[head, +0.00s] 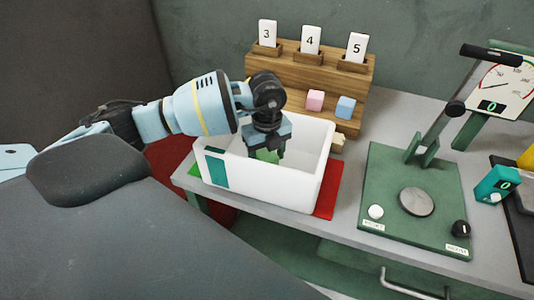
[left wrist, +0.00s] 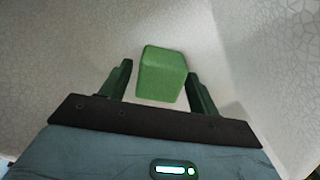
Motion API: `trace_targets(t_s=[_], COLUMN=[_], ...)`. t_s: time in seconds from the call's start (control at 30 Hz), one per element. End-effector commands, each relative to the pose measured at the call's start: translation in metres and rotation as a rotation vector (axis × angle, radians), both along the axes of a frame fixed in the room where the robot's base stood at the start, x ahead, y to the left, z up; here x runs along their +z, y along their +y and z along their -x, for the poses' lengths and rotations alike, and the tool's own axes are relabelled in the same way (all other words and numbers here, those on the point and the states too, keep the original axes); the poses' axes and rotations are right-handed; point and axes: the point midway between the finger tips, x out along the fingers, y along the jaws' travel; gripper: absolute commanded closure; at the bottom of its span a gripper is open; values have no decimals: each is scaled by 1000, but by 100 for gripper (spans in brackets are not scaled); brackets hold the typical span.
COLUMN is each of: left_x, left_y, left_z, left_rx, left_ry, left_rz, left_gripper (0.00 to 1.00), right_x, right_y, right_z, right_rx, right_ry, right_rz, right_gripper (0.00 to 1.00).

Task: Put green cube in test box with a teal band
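The white test box (head: 262,187) has a teal band (head: 216,171) at its left front corner. It stands open-topped on the bench. My left gripper (head: 268,150) reaches down inside the box. In the left wrist view the green cube (left wrist: 162,74) lies between the tips of my left gripper (left wrist: 159,80). A gap shows on each side of it, so the fingers are open. My right gripper is not in view.
A wooden rack (head: 316,72) with cards 3, 4 and 5 holds a pink cube (head: 315,100) and a blue cube (head: 346,107) behind the box. A green press (head: 416,205) stands to the right. Red mat (head: 329,194) shows beside the box.

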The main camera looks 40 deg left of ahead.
Motion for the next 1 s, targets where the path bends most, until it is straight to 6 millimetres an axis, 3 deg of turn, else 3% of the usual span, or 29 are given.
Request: trace_targets(t_s=[0.33, 0.47, 1.0], left_x=[2, 13, 109], left_y=[0, 0, 0], left_z=[0, -1, -1], left_rx=[0, 0, 0], left_ry=[-1, -3, -3], left_rz=[1, 2, 1], left_gripper=[34, 34, 34], right_x=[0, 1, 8], right_y=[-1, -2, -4], right_z=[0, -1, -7], right_rx=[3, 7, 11], right_ry=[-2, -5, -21], right_rz=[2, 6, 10], right_gripper=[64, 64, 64])
